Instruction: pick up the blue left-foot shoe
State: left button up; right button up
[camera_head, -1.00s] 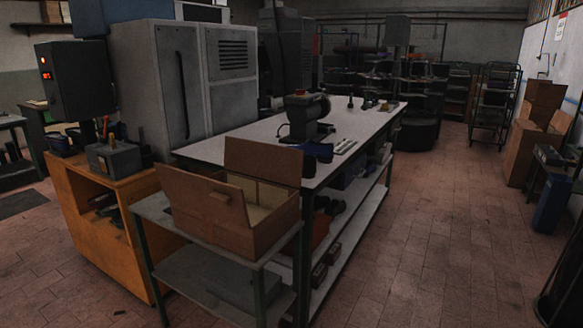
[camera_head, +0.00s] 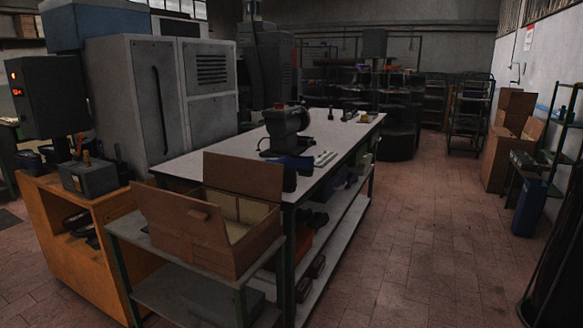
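A dark blue object (camera_head: 292,164) lies at the near edge of the long grey worktable (camera_head: 190,165), in front of a dark machine (camera_head: 285,128). It is small and dark here, and part of it seems to hang over the edge. It may be the blue shoe, but I cannot tell for sure or say which foot it fits. Neither of my grippers shows in the head view.
An open cardboard box (camera_head: 183,224) stands on a low shelf unit at the worktable's near end. An orange cabinet (camera_head: 75,262) and a tall grey cabinet (camera_head: 140,110) are on the left. A blue bin (camera_head: 529,208) stands right. The tiled floor between is clear.

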aim_at(304, 165)
jog(key=u, duration=0.45)
jog(key=i+l+u, duration=0.35)
jog(key=l, duration=0.3)
jog(key=i+l+u, duration=0.2)
jog(key=l, duration=0.15)
jog(key=i+l+u, duration=0.2)
jog(key=l, duration=0.15)
jog(key=k, duration=0.1)
